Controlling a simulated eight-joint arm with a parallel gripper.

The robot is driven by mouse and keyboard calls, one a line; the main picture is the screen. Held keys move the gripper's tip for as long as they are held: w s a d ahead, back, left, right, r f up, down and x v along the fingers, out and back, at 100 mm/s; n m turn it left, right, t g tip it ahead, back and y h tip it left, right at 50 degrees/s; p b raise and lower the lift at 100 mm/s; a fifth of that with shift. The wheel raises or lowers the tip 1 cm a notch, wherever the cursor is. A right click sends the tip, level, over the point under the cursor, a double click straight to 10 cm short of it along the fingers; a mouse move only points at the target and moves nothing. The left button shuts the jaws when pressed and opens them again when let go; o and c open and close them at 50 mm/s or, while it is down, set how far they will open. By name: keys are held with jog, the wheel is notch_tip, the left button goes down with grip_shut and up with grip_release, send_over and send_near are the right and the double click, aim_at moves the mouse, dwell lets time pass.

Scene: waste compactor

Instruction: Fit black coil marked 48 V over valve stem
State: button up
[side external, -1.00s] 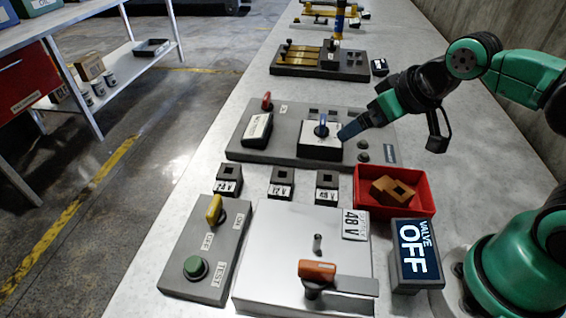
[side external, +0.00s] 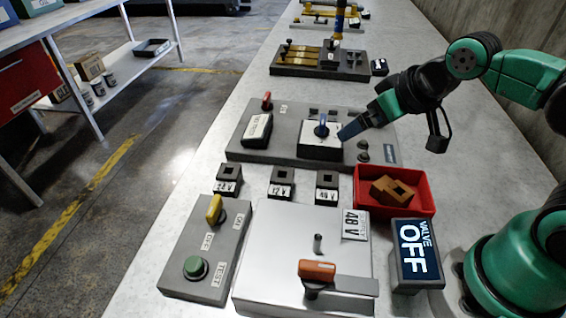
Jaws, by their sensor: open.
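Three black coils with square holes stand in a row on the bench. The right one (side external: 327,187) seems to be marked 48 V; the middle one (side external: 281,183) seems to read 12 V and the left one (side external: 228,180) 24 V. The small lettering is hard to read. The valve stem (side external: 318,243) stands bare and upright on a pale metal box (side external: 275,250) with a 48 V plate. My gripper (side external: 347,132) is open and holds nothing in view. It is behind the coils, close to the right side of a blue-knobbed box; contact cannot be told.
A red tray (side external: 424,206) with an orange-brown coil (side external: 391,190) lies right of the coils. An orange lever (side external: 317,270) is in front of the stem. A display (side external: 415,252) reads VALVE OFF. A switch panel (side external: 207,250) stands left, a grey panel (side external: 245,143) behind.

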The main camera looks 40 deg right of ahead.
dwell(0.4)
jog(key=n+g, duration=0.7)
jog(key=n, duration=0.2)
send_over(328, 183)
notch_tip(328, 183, down, 7)
jog(key=shift+d+r, duration=0.15)
jog(key=shift+r, duration=0.05)
jog(key=shift+a+f, duration=0.2)
jog(key=shift+f, duration=3.05)
jog(key=shift+c, duration=0.2)
jog(key=c, duration=1.2)
jog(key=shift+o, duration=0.2)
jog(key=shift+r, duration=0.15)
